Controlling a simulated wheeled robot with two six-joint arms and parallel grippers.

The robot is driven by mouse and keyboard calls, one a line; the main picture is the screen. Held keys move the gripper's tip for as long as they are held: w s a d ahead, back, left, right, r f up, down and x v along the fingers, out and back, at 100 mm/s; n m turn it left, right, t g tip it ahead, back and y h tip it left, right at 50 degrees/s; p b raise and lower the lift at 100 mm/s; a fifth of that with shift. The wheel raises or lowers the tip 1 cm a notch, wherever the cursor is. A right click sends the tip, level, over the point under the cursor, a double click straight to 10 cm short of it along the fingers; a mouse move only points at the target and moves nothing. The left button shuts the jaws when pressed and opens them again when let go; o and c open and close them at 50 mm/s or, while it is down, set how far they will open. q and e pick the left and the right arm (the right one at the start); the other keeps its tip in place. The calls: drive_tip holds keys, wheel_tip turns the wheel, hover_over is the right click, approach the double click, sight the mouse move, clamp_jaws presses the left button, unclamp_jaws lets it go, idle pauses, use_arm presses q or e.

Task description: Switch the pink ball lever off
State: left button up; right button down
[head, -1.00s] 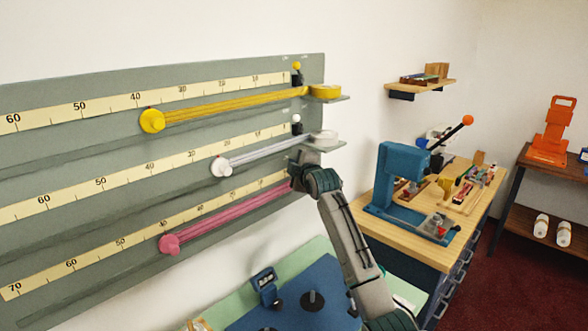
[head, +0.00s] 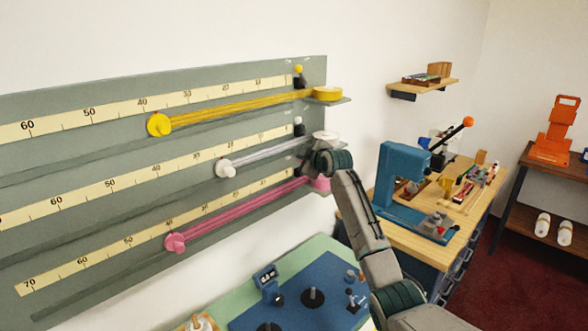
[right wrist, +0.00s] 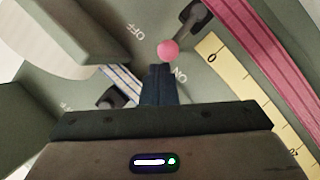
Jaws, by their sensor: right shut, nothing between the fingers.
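The pink ball (right wrist: 168,50) sits on the end of a dark lever (right wrist: 200,22) on the grey panel, between the printed words OFF and ON, nearer ON. My right gripper (right wrist: 159,68) is shut and empty, its fingertips right beside the ball in the right wrist view. I cannot tell whether they touch it. In the head view the right gripper (head: 304,160) is at the panel's right end, near the pink ribbon's spool (head: 321,184), and the pink ball is hidden behind my arm. My left gripper is not in view.
The white lever (head: 299,122) and yellow lever (head: 298,70) are above on the same panel (head: 200,98). The white spool (head: 325,137) is close above my wrist. A pink ribbon (head: 240,210) runs along a ruler. A blue mat (head: 300,318) is below, a workbench at right.

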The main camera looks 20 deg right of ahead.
drive_tip(key=shift+w+d+b, duration=0.2)
drive_tip(key=shift+d, duration=0.3)
drive_tip(key=shift+w+d+b, duration=0.15)
drive_tip(key=shift+d+b, duration=0.05)
drive_tip(key=shift+d, duration=0.25)
drive_tip(key=shift+d+r, duration=0.1)
drive_tip(key=shift+r, duration=0.1)
drive_tip(key=shift+w+a+r+p, duration=0.1)
drive_tip(key=shift+a+r+p, duration=0.1)
drive_tip(key=shift+r+p, duration=0.15)
drive_tip(key=a+r+p, duration=0.1)
drive_tip(key=r+p, duration=0.1)
drive_tip(key=shift+a+r, duration=0.35)
drive_tip(key=b+v, duration=0.4)
drive_tip(key=v, duration=0.6)
drive_tip(key=shift+w+d+r+b, duration=0.15)
drive_tip(key=shift+d+r+b, duration=0.15)
drive_tip(key=shift+d, duration=0.15)
